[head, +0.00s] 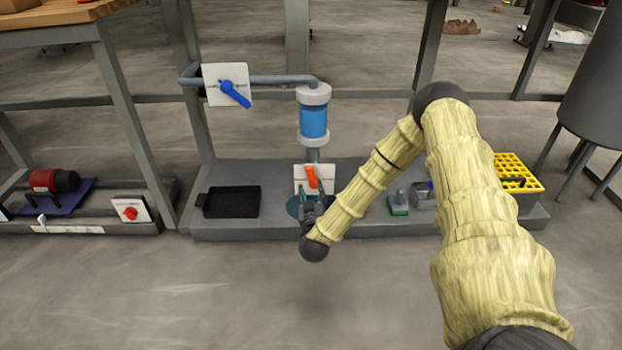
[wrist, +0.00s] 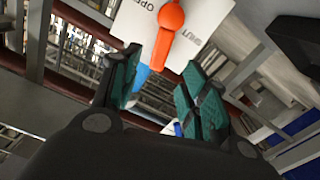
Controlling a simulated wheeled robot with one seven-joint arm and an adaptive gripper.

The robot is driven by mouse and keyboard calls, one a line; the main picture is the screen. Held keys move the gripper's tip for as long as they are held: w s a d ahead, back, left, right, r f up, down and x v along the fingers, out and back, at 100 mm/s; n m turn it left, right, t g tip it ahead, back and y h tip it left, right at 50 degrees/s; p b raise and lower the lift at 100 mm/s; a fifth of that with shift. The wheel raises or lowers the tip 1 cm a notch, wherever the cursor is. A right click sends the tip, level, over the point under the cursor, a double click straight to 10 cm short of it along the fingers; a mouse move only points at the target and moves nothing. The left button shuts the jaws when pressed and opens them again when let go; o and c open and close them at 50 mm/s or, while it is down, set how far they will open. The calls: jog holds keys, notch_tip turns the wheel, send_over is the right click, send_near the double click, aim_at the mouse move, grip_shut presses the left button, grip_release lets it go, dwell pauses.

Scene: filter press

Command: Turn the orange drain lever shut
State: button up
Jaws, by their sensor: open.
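The orange drain lever (head: 312,177) is mounted on a small white plate (head: 328,172) below the blue-banded cylinder. In the wrist view the lever (wrist: 168,28) has its round end near the top edge and its narrow arm hanging down, tilted slightly left. The plate (wrist: 203,20) there carries the word OPEN on the left and another label on the right, near SHUT. My gripper (head: 309,208) is just in front of and below the plate. In the wrist view its green-padded fingers (wrist: 160,85) are open, with the lever's tip between or just beyond them. I cannot tell whether they touch.
A blue lever (head: 234,93) sits on a white plate at upper left. The blue-banded cylinder (head: 314,121) stands above the orange lever. A black tray (head: 232,202) lies left on the grey base, and a yellow rack (head: 517,172) is at right. The floor in front is clear.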

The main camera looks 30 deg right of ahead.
aim_at(311, 175)
jog(key=b+x, duration=0.4)
jog(key=x, duration=0.4)
jog(key=shift+w+d+f, duration=0.1)
jog(key=shift+w+f, duration=0.05)
jog(key=shift+w, duration=0.15)
jog(key=shift+w+d+b, duration=0.35)
jog(key=shift+w, duration=0.2)
grip_shut()
